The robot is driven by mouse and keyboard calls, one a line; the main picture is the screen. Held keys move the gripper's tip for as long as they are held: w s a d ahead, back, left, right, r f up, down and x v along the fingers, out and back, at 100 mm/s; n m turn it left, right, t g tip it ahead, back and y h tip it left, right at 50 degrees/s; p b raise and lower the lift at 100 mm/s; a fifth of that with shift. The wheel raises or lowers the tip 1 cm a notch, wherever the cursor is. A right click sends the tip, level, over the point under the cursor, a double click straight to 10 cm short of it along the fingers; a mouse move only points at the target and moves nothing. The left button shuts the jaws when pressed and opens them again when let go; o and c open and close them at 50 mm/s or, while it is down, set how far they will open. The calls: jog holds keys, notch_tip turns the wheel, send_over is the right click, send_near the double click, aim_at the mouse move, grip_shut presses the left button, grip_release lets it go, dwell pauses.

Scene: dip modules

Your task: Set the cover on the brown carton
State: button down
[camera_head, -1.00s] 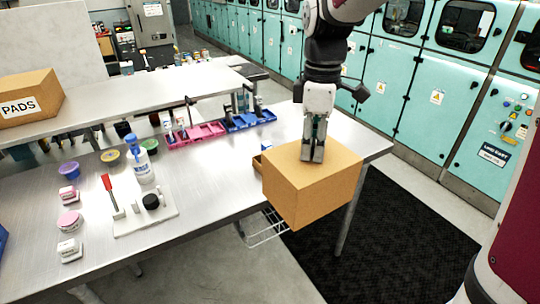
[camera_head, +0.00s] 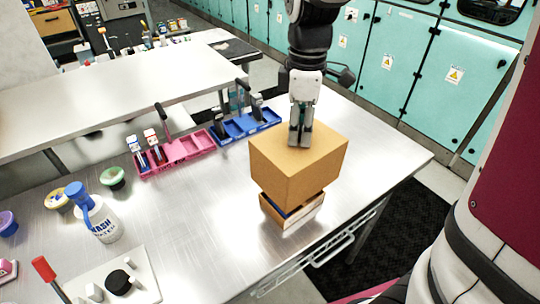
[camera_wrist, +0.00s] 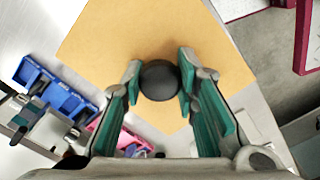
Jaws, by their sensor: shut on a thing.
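The cover (camera_head: 290,165) is a brown box-shaped lid with a dark round knob (camera_wrist: 159,80) on top. My gripper (camera_head: 299,140) is shut on the knob, with a finger on each side of it in the wrist view (camera_wrist: 158,82). The brown carton (camera_head: 300,212) stands on the metal table below the cover, near the table's front edge. Only its lower part shows, with a blue edge visible at its top. The cover hangs above the carton and hides most of its opening. I cannot tell whether they touch.
A blue tray (camera_head: 236,131) and a pink tray (camera_head: 180,152) hold tools behind the carton. A wash bottle (camera_head: 100,222) and a white board (camera_head: 140,285) with a black knob stand at left. The table right of the carton is clear.

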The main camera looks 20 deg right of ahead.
jog(key=f, duration=0.6)
jog(key=shift+w, duration=0.3)
jog(key=shift+f+p, duration=0.3)
jog(key=shift+f, duration=1.95)
jog(key=shift+f, duration=0.3)
jog(key=c, duration=1.3)
grip_release()
jog(key=shift+o, duration=0.3)
jog(key=shift+r, duration=0.1)
